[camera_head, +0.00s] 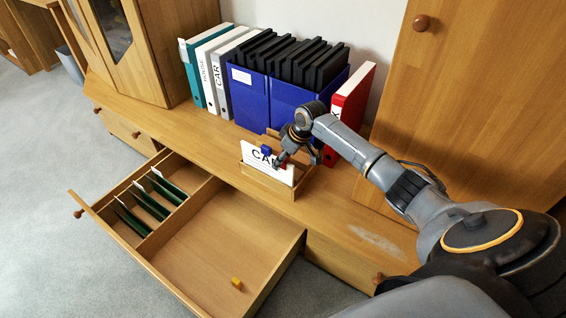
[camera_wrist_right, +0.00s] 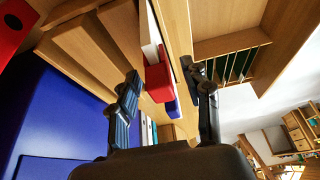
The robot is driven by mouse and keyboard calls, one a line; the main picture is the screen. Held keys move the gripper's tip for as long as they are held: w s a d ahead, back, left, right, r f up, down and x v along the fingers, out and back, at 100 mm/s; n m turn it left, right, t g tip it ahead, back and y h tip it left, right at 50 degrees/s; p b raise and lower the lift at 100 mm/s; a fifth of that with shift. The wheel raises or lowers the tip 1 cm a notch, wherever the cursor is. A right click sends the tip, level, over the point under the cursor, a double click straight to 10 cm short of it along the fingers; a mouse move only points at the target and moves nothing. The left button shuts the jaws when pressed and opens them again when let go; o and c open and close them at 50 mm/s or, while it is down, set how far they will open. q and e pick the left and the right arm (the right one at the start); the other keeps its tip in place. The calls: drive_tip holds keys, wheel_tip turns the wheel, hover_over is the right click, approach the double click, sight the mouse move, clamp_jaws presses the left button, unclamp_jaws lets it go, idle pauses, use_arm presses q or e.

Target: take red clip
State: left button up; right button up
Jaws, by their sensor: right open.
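The red clip (camera_wrist_right: 158,80) sits on the edge of the white card in the right wrist view, between the spread fingers of my right gripper (camera_wrist_right: 165,85). The fingers are apart, and I cannot tell whether either touches it. My left gripper is out of view.
Blue file boxes (camera_head: 289,99) and a red binder (camera_head: 350,103) stand behind the card box. An open drawer (camera_head: 210,235) below holds green hanging files (camera_head: 150,203) and a yellow clip (camera_head: 236,283). A tall cabinet (camera_head: 468,110) stands at right.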

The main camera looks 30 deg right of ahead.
drive_tip(key=shift+c, duration=0.4)
drive_tip(key=c, duration=0.9)
drive_tip(key=shift+r, duration=0.1)
